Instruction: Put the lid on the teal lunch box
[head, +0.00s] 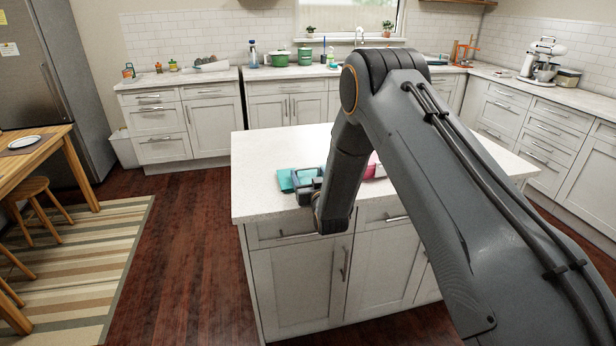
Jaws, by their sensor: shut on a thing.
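On the white island top, a teal piece (285,181), seemingly the lid, shows at the left side of my gripper (303,187). Just right of it is a lighter blue-teal surface (309,173), perhaps part of the lunch box. My gripper is low over the island's front left part, shut on what looks like the teal lid. My arm and wrist hide most of the gripper and much of the area around it. I cannot tell whether lid and box touch.
A pink thing (376,167) stands on the island right of my wrist, partly hidden. The island top (262,160) is bare at its left and back. Counters with pots and a stand mixer (541,60) line the walls. A wooden table (40,150) is at left.

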